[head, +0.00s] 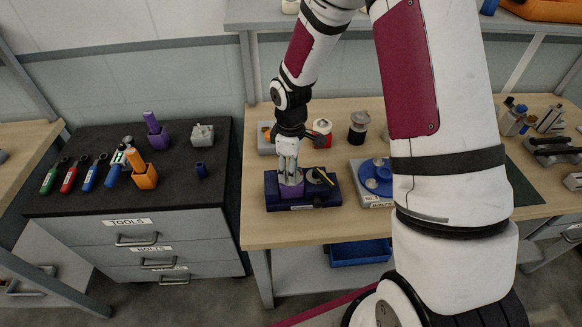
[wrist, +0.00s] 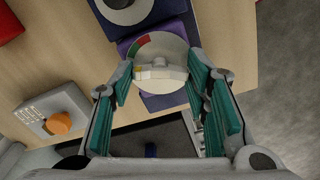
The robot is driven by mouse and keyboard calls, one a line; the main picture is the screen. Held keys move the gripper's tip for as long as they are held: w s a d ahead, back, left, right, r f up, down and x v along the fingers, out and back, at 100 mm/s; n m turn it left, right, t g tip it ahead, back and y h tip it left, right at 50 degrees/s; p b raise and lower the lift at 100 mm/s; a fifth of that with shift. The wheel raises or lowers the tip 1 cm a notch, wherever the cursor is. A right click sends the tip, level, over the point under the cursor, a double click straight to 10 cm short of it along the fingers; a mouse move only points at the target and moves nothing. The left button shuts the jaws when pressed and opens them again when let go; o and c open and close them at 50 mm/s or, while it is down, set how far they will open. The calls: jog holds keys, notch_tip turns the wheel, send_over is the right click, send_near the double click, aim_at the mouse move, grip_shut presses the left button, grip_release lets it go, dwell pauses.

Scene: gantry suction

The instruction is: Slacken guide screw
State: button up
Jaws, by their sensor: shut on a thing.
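A round pale knob (wrist: 160,70) with a raised cross bar and a red and green coloured band sits over a purple block (wrist: 165,101) in the wrist view. My gripper (wrist: 160,76) is shut on the knob, with a green finger pad on each side of its bar. In the head view my gripper (head: 289,172) points down at the purple block (head: 291,192) on the left part of a dark blue base (head: 328,197). The fingers hide most of the knob there. Which part is the guide screw I cannot tell for sure.
A dark round part with a black and yellow handle (head: 320,177) is close to the right of my gripper. A grey base with a blue disc (head: 377,174) stands further right. The wooden bench front (head: 300,228) is clear.

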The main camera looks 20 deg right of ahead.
jog(key=shift+a+n, duration=0.1)
jog(key=shift+n, duration=0.2)
jog(key=o, duration=1.2)
jog(key=shift+c, duration=0.2)
jog(key=shift+r, duration=0.15)
notch_tip(320, 180, up, 12)
